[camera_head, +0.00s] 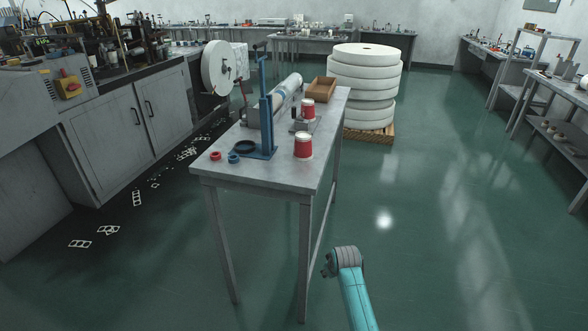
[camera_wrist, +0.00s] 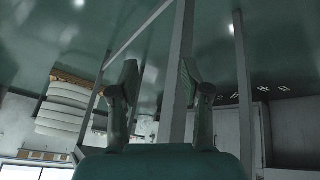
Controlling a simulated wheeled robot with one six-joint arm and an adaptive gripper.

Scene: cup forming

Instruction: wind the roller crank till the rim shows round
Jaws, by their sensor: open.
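A grey metal table (camera_head: 260,180) stands in the middle of the head view. A blue upright stand (camera_head: 266,112) with a lever-like arm at its top stands on it. A pale roller-like cylinder (camera_head: 288,88) lies behind the stand. I cannot make out which part is the roller crank. Two red cups with pale rims show, a near one (camera_head: 303,147) and a far one (camera_head: 308,109); their roundness is too small to judge. My gripper (camera_wrist: 160,80) is open and empty, in front of and below the tabletop, apart from everything. Its wrist shows low in the head view.
A red ring (camera_head: 215,156), a blue ring (camera_head: 233,158) and a brown box (camera_head: 320,90) are on the tabletop. Stacked white rolls (camera_head: 365,85) stand on a pallet behind. A machine cabinet (camera_head: 130,118) is at left, shelves at right. The green floor right of the table is clear.

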